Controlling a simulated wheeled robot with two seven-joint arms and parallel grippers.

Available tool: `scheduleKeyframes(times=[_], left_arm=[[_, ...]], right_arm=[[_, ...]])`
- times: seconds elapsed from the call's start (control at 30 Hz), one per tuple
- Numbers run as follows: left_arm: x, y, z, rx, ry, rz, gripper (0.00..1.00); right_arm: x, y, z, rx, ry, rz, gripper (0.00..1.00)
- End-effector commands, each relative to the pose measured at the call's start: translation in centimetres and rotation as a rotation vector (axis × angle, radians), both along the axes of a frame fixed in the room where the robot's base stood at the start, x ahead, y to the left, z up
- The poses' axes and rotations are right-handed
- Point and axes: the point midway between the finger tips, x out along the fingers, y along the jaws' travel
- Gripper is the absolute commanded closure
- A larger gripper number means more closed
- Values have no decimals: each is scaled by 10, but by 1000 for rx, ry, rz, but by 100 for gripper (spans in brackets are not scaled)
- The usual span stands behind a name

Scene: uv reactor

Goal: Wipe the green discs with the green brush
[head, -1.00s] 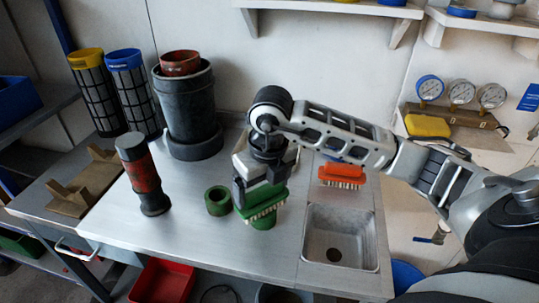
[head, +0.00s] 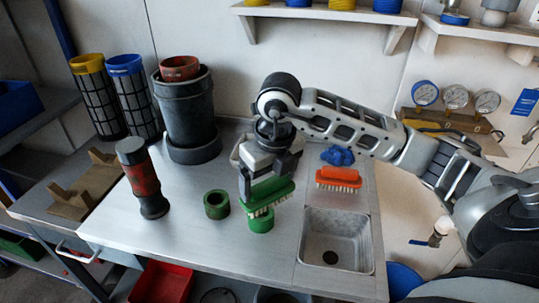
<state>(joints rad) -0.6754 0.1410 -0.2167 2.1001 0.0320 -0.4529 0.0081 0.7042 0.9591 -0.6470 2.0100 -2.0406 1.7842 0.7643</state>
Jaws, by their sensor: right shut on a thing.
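My right gripper (head: 262,183) points down over the metal worktop and is shut on the green brush (head: 272,190). The brush is tilted, its right end higher, with pale bristles facing down. One green disc (head: 261,222), a short round piece, stands right under the bristles and is partly hidden by them. I cannot tell whether the bristles touch it. A second green disc (head: 216,205), ring-like with a dark hole, stands to the left, apart from the brush. My left gripper is not in view.
An orange brush (head: 338,178) and a blue lump (head: 337,156) lie right of my gripper, behind the sink (head: 334,240). A black-and-red cylinder (head: 144,180) stands left of the discs. A large dark cylinder (head: 189,115) stands behind. The front worktop is clear.

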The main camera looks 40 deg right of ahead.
Motion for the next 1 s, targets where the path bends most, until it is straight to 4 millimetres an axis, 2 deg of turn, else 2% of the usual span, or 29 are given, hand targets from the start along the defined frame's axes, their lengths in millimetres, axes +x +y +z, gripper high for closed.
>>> scheduleKeyframes(times=[0.03,0.43,1.0], left_arm=[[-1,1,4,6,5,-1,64],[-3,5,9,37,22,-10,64],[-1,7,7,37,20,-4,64]], right_arm=[[0,-1,9,0,-2,-1,33],[-1,-3,44,-1,-3,-6,33],[-1,-3,46,0,-2,-6,33]])
